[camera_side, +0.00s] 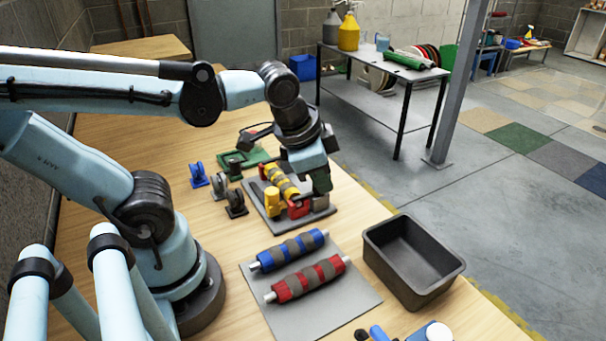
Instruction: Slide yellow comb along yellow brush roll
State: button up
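The yellow brush roll (278,180), banded yellow and dark grey, lies on a small grey pad (256,190) in the middle of the table. A yellow piece (272,202) stands at the near end of the roll; I cannot tell whether it is the yellow comb or part of a holder. My gripper (322,186) points down over the right side of the pad, close to the roll and beside red parts (299,210). Its fingertips are small and partly hidden, so I cannot see whether it holds anything.
A blue roll (290,250) and a red roll (308,279) lie on a grey mat (335,315) in front. A dark open bin (412,290) stands to the right. Blue, grey and black brackets (198,174) and a green frame (243,160) stand left and behind.

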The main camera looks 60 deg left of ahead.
jog(key=m+g, duration=0.1)
jog(key=m, duration=0.1)
jog(key=s+r+m+g+y, duration=0.1)
jog(key=m, duration=0.2)
jog(key=s+r+m+g+y, duration=0.1)
jog(key=m+g, duration=0.1)
jog(key=m, duration=0.1)
jog(key=shift+d, duration=0.3)
grip_shut()
jog(key=a+f+m, duration=0.1)
jog(key=a+f, duration=0.1)
jog(key=s+a+f+m+g+y, duration=0.1)
jog(key=a+f, duration=0.1)
jog(key=f, duration=0.1)
jog(key=s+a+f+m, duration=0.1)
jog(key=a+f, duration=0.1)
jog(key=f, duration=0.1)
jog(key=shift+s+a+y, duration=0.1)
jog(key=shift+a+y, duration=0.1)
jog(key=shift+y, duration=0.1)
jog(key=shift+a, duration=0.6)
jog(key=a, duration=1)
jog(key=shift+s+a, duration=0.1)
jog(key=shift+a, duration=0.2)
